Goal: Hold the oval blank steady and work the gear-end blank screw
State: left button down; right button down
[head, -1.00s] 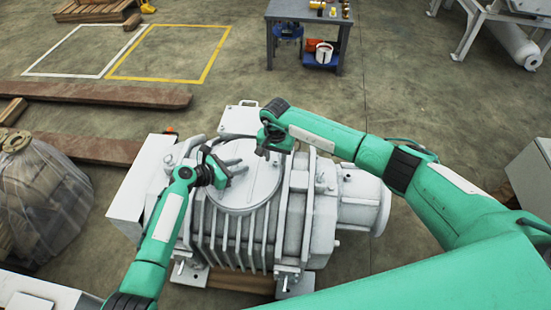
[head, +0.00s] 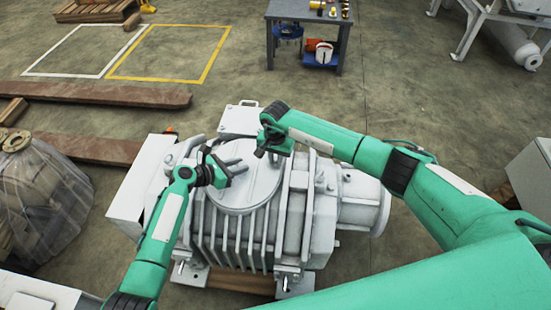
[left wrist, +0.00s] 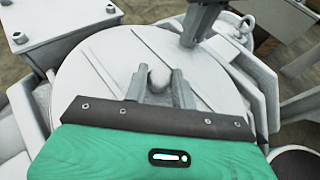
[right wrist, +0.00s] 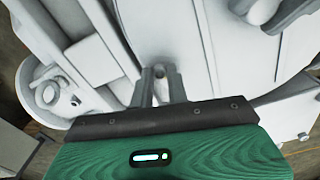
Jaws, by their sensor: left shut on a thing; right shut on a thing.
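The white vacuum pump (head: 240,232) stands in front of me with a round cover on top. My left gripper (head: 238,165) is over the cover. In the left wrist view its fingers (left wrist: 158,90) are shut on a small rounded grey piece, the oval blank (left wrist: 158,76). My right gripper (head: 262,152) is at the cover's far right edge. In the right wrist view its fingers (right wrist: 161,88) are shut on a small grey piece, the gear-end blank screw (right wrist: 159,71), mostly hidden between them. Both pieces are too small to make out in the head view.
A wrapped machine (head: 35,195) stands at the left, near wooden beams (head: 95,93). A blue-grey workbench (head: 308,14) is at the back. Floor between bench and pump is clear. My two grippers are close together above the pump.

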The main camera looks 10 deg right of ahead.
jog(key=m, duration=1)
jog(key=shift+r+m, duration=0.1)
jog(key=shift+m, duration=0.3)
pick_arm(q)
jog(key=shift+f, duration=0.1)
pick_arm(e)
jog(key=m, duration=1)
jog(key=shift+w+m, duration=0.1)
jog(key=shift+m, duration=0.3)
jog(key=m, duration=0.5)
pick_arm(q)
jog(key=shift+a+f, duration=0.1)
pick_arm(e)
jog(key=m, duration=0.5)
pick_arm(q)
jog(key=shift+s, duration=0.1)
pick_arm(e)
jog(key=m, duration=0.5)
pick_arm(q)
jog(key=shift+f, duration=0.1)
pick_arm(e)
jog(key=m, duration=0.5)
jog(key=shift+m, duration=0.4)
